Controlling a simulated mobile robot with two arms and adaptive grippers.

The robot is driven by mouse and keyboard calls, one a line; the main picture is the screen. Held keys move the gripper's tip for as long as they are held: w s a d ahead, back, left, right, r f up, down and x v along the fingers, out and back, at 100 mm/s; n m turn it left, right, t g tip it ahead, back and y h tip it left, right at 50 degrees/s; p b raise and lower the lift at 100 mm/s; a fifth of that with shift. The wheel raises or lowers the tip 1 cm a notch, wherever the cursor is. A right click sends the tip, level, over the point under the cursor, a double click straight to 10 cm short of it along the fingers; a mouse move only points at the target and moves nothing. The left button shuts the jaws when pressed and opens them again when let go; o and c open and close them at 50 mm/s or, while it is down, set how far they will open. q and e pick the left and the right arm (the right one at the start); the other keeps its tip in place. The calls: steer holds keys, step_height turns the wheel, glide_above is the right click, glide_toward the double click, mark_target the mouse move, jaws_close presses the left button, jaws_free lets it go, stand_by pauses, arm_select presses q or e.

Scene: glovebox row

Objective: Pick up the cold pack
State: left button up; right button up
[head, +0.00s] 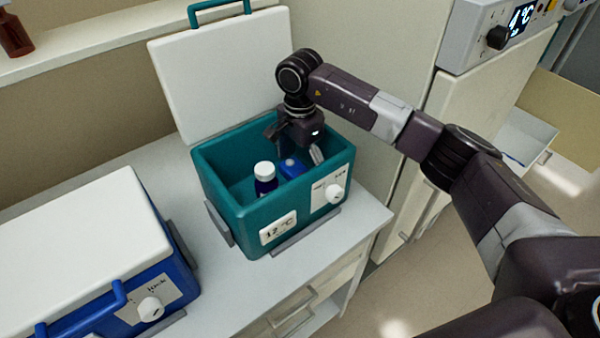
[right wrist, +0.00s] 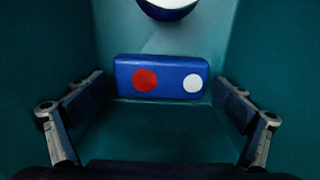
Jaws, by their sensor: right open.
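The cold pack (head: 292,168) is a small blue block inside the open teal cooler box (head: 262,218). In the right wrist view the cold pack (right wrist: 162,77) shows a red dot and a white dot on its face, and lies ahead between my fingers. My right gripper (head: 296,146) reaches down into the cooler just above the cold pack. In the right wrist view my right gripper (right wrist: 160,125) has its fingers spread wide to both sides, with nothing between them. My left gripper is out of view.
A blue bottle with a white cap (head: 265,178) stands in the cooler beside the cold pack. The cooler's white lid (head: 225,75) is raised behind it. A closed blue cooler with a white lid (head: 80,250) stands at left on the white counter (head: 215,290).

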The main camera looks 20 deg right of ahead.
steer(key=shift+f, duration=0.25)
steer(key=c, duration=1.1)
steer(key=shift+o, duration=0.2)
steer(key=shift+r, duration=0.1)
